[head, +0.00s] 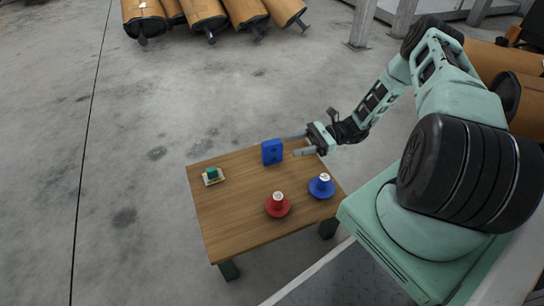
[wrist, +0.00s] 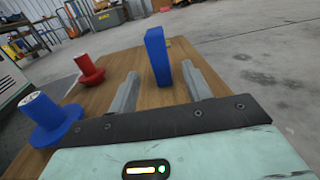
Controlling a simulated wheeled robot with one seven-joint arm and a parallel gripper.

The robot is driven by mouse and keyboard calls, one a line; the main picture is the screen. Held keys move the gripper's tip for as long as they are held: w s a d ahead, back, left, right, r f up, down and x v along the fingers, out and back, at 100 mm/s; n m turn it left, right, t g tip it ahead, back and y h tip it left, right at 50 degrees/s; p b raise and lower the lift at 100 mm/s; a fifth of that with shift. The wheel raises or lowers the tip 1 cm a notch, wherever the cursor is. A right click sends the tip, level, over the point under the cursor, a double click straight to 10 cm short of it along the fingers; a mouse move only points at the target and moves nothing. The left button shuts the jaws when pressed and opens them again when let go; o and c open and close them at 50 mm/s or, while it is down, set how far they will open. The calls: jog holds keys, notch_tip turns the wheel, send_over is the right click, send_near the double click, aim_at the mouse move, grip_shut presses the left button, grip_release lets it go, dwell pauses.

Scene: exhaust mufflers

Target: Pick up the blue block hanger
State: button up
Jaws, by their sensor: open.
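The blue block hanger (head: 272,151) is an upright rectangular block near the far edge of the small wooden table (head: 225,225). In the wrist view the blue block (wrist: 157,57) stands just ahead of the fingertips, roughly between their lines. My gripper (head: 298,145) is open and empty, low over the table, to the right of the block in the head view. Its two fingers also show in the wrist view (wrist: 160,78), pointing at the block. I cannot tell whether the fingertips reach past its near face.
A red flanged piece (head: 278,205) and a blue flanged piece (head: 322,186) stand on the table's near right part. A small green block on a pale base (head: 212,176) sits at the left. The table's middle is clear. Brown mufflers (head: 205,14) lie on the floor beyond.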

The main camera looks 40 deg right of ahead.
aim_at(275, 149)
jog(key=x, duration=0.3)
jog(key=shift+b, duration=0.4)
jog(key=b+x, duration=0.3)
jog(key=x, duration=0.1)
jog(key=shift+a, duration=0.2)
jog(key=shift+w+a+r+b, duration=0.2)
jog(key=shift+a+b, duration=0.1)
jog(key=shift+a, duration=0.1)
grip_shut()
jog(key=shift+r, duration=0.1)
